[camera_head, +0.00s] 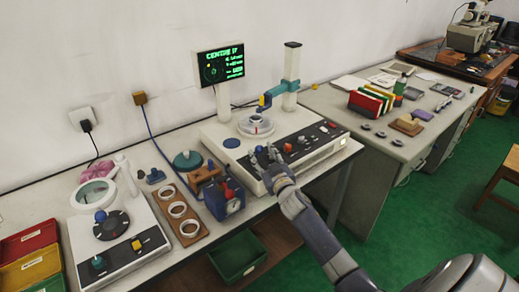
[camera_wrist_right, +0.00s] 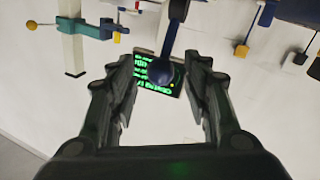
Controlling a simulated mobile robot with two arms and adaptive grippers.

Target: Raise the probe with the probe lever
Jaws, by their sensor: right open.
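The gauge machine (camera_head: 225,140) stands on the white bench, with a white column (camera_head: 291,75) and a teal probe arm (camera_head: 277,91) ending in a yellow-tipped probe (camera_head: 262,102) above a ring on the round table (camera_head: 256,126). Its dark front panel (camera_head: 312,140) carries several knobs and levers. My right gripper (camera_head: 266,158) is at the left part of this panel. In the right wrist view the open fingers (camera_wrist_right: 160,95) stand either side of a dark blue ball knob (camera_wrist_right: 160,74) on a stem; contact is not clear. Whether this knob is the probe lever's, I cannot tell. My left gripper is not in view.
A second bench on the right holds colored binders (camera_head: 370,99) and small parts.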

